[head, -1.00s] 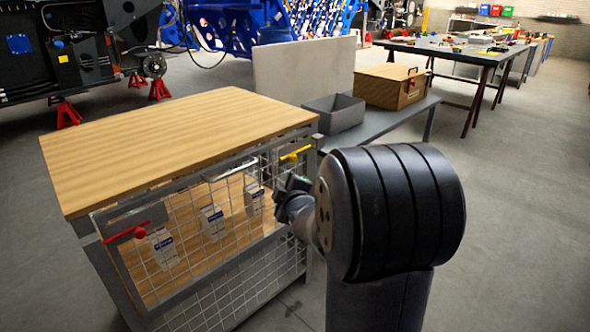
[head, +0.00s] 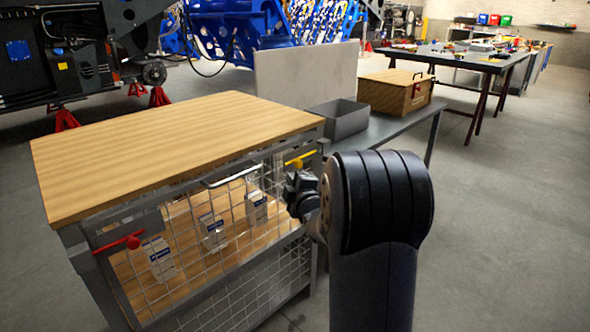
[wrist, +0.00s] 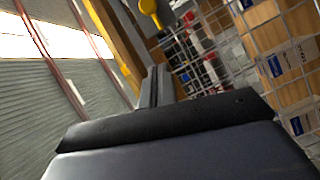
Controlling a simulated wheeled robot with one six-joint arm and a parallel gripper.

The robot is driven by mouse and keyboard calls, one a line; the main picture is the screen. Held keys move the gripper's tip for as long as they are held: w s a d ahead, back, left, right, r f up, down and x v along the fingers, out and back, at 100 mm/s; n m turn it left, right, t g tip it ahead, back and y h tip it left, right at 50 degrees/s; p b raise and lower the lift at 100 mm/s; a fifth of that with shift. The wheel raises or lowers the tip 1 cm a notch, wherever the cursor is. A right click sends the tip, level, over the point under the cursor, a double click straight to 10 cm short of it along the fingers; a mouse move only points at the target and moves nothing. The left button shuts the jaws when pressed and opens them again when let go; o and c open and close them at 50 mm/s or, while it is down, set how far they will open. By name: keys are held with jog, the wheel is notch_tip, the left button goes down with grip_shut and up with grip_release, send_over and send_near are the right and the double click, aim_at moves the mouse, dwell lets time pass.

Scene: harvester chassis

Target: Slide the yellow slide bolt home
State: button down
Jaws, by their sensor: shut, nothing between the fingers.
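The yellow slide bolt (head: 299,160) is at the upper right corner of the wire-mesh door, just under the wooden top. In the wrist view its yellow knob (wrist: 149,7) shows at the top edge, beyond the fingertips. My gripper (head: 293,190) is a little below the bolt, in front of the cabinet's right side. In the wrist view its fingers (wrist: 155,88) are together and empty, apart from the knob in the picture. My wrist covers the lower part of that view. The bolt's far end and its catch cannot be made out.
The mesh door (head: 205,235) has a bar handle (head: 233,177) and a red slide bolt (head: 128,242) at its left. Several boxes stand behind the mesh. A grey bin (head: 338,119) and wooden case (head: 395,92) sit on a low bench to the right. Floor at right is clear.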

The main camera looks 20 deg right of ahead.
send_near(290, 162)
jog(key=w+a, duration=0.1)
jog(key=w, duration=0.1)
jog(key=w+a+r, duration=0.1)
jog(key=w+a, duration=0.1)
jog(key=shift+a, duration=0.2)
jog(key=shift+w+d+f, duration=0.15)
jog(key=shift+w+d, duration=0.05)
jog(key=shift+d, duration=0.45)
jog(key=shift+w+d+f, duration=0.2)
jog(key=shift+d, duration=0.45)
jog(key=shift+w+d+f, duration=0.15)
jog(key=shift+d, duration=0.5)
jog(key=d, duration=0.1)
jog(key=w+d+p, duration=0.1)
jog(key=d, duration=0.1)
jog(key=w+d, duration=0.1)
jog(key=d, duration=0.1)
jog(key=shift+d, duration=0.15)
